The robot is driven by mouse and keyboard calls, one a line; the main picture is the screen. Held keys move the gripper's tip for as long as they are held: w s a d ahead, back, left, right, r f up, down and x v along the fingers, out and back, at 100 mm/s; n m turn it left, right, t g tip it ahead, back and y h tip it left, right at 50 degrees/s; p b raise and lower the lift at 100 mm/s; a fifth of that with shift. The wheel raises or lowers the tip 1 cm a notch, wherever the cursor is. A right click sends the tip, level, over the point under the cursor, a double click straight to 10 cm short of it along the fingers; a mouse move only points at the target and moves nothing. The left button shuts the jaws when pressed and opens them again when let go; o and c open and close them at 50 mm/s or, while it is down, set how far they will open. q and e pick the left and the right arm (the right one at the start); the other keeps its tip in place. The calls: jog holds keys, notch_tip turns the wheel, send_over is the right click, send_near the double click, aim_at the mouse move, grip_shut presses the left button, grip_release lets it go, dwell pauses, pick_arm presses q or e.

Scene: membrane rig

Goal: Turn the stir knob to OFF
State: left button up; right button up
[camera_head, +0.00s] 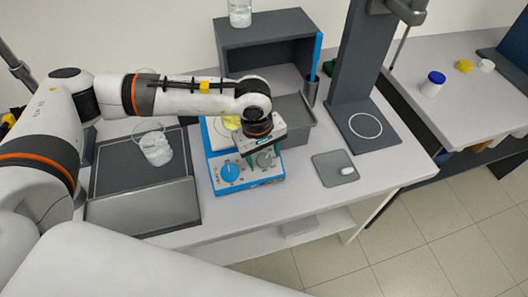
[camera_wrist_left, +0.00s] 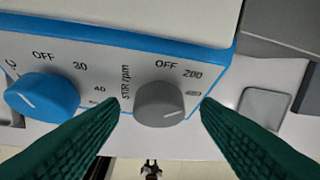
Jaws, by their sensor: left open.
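The stir knob (camera_wrist_left: 159,104) is grey and sits on the front panel of a blue and white hotplate stirrer (camera_head: 251,183). In the left wrist view its white pointer line aims to the lower right, away from OFF at the top and below the 400 mark. The grey knob also shows in the head view (camera_head: 266,160). My left gripper (camera_wrist_left: 160,108) is open, with one green finger on each side of the knob. Gaps show between both fingertips and the knob. In the head view this gripper (camera_head: 264,169) is over the panel's right part.
A blue knob (camera_wrist_left: 42,97) with its own OFF mark sits left of the stir knob. A dark tray with a glass beaker (camera_head: 156,148) stands left of the stirrer. A grey pad (camera_head: 327,175) with a small white item lies to the right.

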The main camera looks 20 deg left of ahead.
pick_arm(q)
jog(key=shift+f, duration=0.35)
jog(key=shift+s+f, duration=0.1)
jog(key=shift+f, duration=0.2)
pick_arm(e)
jog(key=shift+w+r, duration=0.2)
jog(key=shift+w, duration=0.25)
